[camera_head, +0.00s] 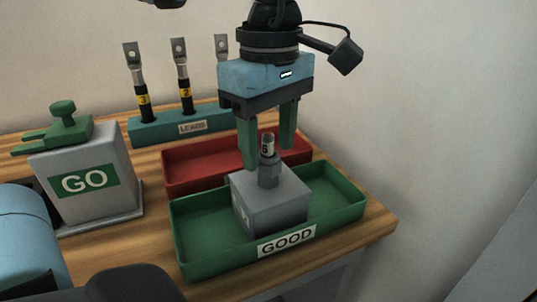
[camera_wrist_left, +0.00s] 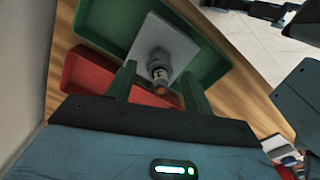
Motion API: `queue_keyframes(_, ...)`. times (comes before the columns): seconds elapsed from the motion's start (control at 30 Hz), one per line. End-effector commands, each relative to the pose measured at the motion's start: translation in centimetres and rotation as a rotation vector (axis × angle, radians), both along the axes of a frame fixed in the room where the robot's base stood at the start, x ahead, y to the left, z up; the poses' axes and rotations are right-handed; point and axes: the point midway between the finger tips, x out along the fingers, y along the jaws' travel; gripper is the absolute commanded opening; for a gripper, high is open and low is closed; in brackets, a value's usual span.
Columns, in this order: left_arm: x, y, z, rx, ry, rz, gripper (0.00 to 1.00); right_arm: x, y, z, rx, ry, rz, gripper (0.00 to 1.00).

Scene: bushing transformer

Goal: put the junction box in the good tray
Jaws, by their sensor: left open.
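The junction box (camera_head: 268,203) is a grey box with a hex fitting and a labelled stud on top. It sits upright inside the green tray (camera_head: 197,270) marked GOOD, in the right half of it. My left gripper (camera_head: 268,160) is above the box with its green fingers apart, on either side of the stud. In the left wrist view the box (camera_wrist_left: 176,48) shows beyond the open fingers of the left gripper (camera_wrist_left: 160,88), with the stud between them. My right gripper is not clearly visible.
A red tray (camera_head: 195,168) lies behind the green tray. A teal LEADS rack (camera_head: 158,130) with several upright leads stands at the back. A grey GO fixture (camera_head: 85,180) stands at the left. The left half of the green tray is empty.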

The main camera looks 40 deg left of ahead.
Motion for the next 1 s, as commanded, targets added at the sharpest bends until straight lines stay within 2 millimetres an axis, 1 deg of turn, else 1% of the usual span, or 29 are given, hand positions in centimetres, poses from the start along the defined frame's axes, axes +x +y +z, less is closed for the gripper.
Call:
queue_keyframes(0.03,0.1,0.0,1.4,0.0,-0.007,0.001,0.52,-0.1,0.0,0.2,0.0,0.001,-0.001,0.0)
queue_keyframes(0.2,0.0,0.0,4.7,0.001,-0.005,0.0,0.52,-0.2,0.0,0.6,0.002,0.003,-0.002,0.0)
queue_keyframes(0.3,0.0,0.0,6.3,0.0,-0.003,0.0,0.52,-0.2,0.1,0.7,0.003,0.002,-0.003,0.0)
queue_keyframes(0.4,0.0,0.0,7.4,0.001,-0.002,-0.001,0.52,-0.2,0.1,0.8,0.004,0.002,-0.004,0.0)
queue_keyframes(0.5,0.0,0.0,8.1,0.001,-0.001,-0.001,0.52,-0.3,0.1,0.8,0.005,0.002,-0.006,0.0)
queue_keyframes(0.6,0.0,0.0,8.4,0.0,0.0,-0.001,0.52,-0.3,0.1,0.9,0.005,0.003,-0.007,0.0)
queue_keyframes(1.0,0.0,0.0,8.4,0.001,0.0,-0.001,0.52,-0.2,0.2,0.9,0.006,0.001,-0.007,0.0)
